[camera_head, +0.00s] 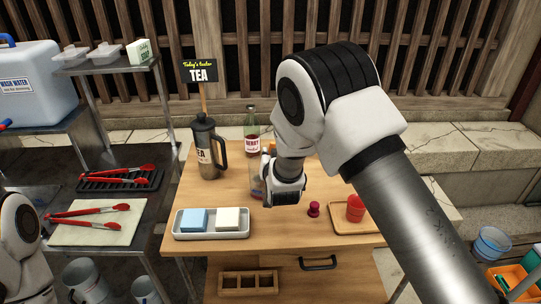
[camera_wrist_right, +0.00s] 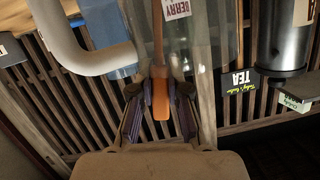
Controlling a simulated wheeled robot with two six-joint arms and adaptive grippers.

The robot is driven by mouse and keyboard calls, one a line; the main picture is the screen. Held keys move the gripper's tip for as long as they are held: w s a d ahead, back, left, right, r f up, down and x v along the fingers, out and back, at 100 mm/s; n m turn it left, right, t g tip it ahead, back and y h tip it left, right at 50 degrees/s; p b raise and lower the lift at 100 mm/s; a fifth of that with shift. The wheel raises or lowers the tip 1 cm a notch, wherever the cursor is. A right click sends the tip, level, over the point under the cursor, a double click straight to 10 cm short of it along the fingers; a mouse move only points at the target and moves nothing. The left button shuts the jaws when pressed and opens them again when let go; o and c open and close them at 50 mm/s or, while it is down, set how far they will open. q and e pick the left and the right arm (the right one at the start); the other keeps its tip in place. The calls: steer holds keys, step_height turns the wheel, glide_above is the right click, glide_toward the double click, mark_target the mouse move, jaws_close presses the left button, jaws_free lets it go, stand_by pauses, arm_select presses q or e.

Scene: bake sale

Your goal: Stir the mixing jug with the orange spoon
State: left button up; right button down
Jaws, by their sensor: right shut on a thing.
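My right gripper (camera_wrist_right: 160,95) is shut on the orange spoon (camera_wrist_right: 161,112) in the right wrist view. The spoon's narrow part runs up the picture, away from the fingers. A clear jug (camera_wrist_right: 200,75) stands around or right behind the spoon there; I cannot tell how deep the spoon reaches. In the head view the right gripper (camera_head: 268,185) is over the middle of the table and hides much of the clear jug (camera_head: 257,188). A small orange bit of the spoon (camera_head: 272,146) shows above the wrist. My left gripper is out of view.
A dark TEA press (camera_head: 207,150) and a BERRY bottle (camera_head: 251,135) stand behind. A white tray (camera_head: 212,236) with blue and cream blocks lies at front left. A dark-red stamp-like piece (camera_head: 314,209) and a red cup (camera_head: 355,208) on a wooden tray (camera_head: 352,228) stand right.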

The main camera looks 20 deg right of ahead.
steer(key=shift+d+r, duration=0.1)
steer(key=shift+r, duration=0.3)
step_height(320, 180, up, 3)
steer(key=shift+d+f+p, duration=0.15)
steer(key=shift+f+p, duration=0.05)
steer(key=shift+p, duration=0.8)
step_height(320, 180, up, 8)
steer(key=d+p, duration=0.2)
steer(key=p, duration=0.3)
steer(key=shift+r, duration=0.15)
steer(key=shift+w, duration=0.15)
step_height(320, 180, up, 5)
steer(key=p, duration=0.3)
